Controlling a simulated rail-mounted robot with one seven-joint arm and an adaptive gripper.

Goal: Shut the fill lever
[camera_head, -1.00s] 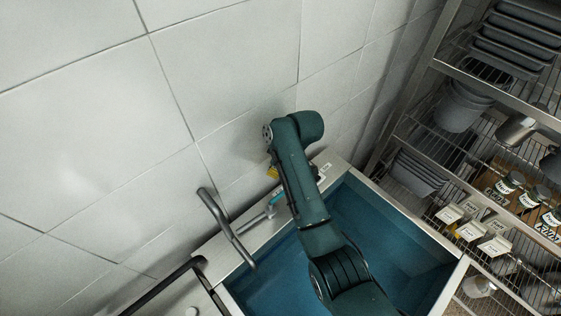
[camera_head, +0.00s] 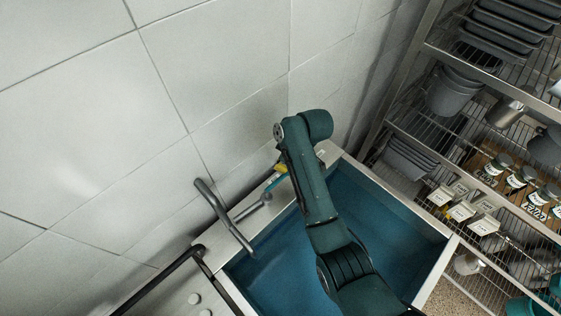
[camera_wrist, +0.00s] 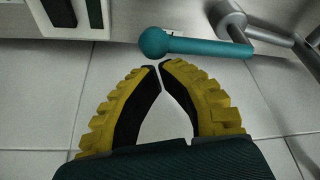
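The fill lever is a teal handle with a round ball end (camera_wrist: 200,45), lying roughly level across the top of the wrist view. Its right end joins grey metal fittings. In the head view, part of the teal lever (camera_head: 274,183) shows beside the grey tap (camera_head: 222,216) over the blue sink. My gripper (camera_wrist: 159,66) has yellow ribbed fingers with dark pads. Its tips are almost together, with nothing between them, just below the ball end in the wrist picture. Whether they touch the lever is unclear. In the head view my arm hides most of the gripper.
The blue sink (camera_head: 265,286) has a pale rim and lies beneath my arm. A tiled wall (camera_head: 90,110) rises behind the tap. A wire shelf rack (camera_head: 425,128) with containers, jars and boxes stands to the right. A dark rail runs at lower left.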

